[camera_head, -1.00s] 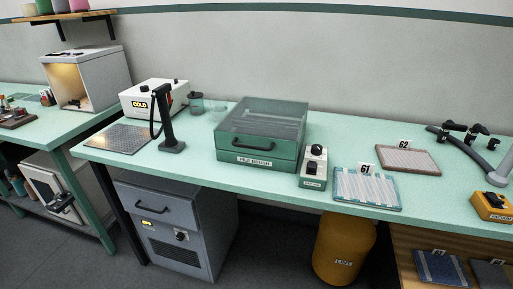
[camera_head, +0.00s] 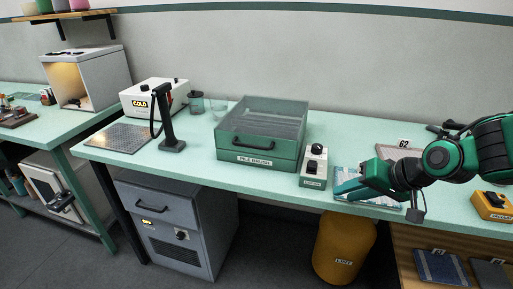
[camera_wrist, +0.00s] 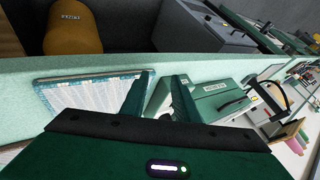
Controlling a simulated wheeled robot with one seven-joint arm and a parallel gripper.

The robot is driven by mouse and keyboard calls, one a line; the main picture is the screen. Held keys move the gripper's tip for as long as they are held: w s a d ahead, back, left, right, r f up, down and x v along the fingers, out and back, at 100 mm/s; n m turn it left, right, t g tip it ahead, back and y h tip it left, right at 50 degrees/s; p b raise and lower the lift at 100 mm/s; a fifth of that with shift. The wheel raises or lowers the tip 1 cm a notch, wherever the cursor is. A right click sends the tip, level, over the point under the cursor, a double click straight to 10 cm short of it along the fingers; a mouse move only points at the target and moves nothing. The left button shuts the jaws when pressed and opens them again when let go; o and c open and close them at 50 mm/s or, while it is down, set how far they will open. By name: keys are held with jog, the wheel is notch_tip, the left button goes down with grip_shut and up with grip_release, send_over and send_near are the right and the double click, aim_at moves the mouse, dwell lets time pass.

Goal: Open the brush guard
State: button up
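The brush guard (camera_head: 262,115) is a clear, dark-tinted cover on the green box labelled PILE BRUSH (camera_head: 258,155). It is down over the box, with a dark bar handle (camera_head: 252,143) on its front. The box also shows in the wrist view (camera_wrist: 222,98), to the right of the fingers. My gripper (camera_head: 347,191) is to the right of the box, over the blue-edged sample 61 (camera_head: 347,177), which it partly hides. In the wrist view the two fingers (camera_wrist: 160,95) stand apart with nothing between them, so the gripper is open and empty.
A small control box with a knob (camera_head: 314,165) stands between the brush box and sample 61. A yellow LINT bin (camera_head: 342,250) is below the bench.

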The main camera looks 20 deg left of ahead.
jog(key=a+y, duration=0.1)
jog(key=a, duration=0.3)
jog(key=w+a+m+y, duration=0.1)
jog(key=a+y, duration=0.1)
jog(key=a, duration=0.2)
jog(key=w+a+m+y, duration=0.1)
jog(key=a+y, duration=0.1)
jog(key=a, duration=0.3)
jog(key=shift+a+r, duration=0.1)
jog(key=shift+r, duration=0.25)
jog(key=m+t+y, duration=0.2)
jog(key=m+y, duration=0.2)
jog(key=m, duration=0.2)
send_near(252, 146)
jog(key=x, duration=1)
jog(key=shift+w+f, duration=0.25)
grip_shut()
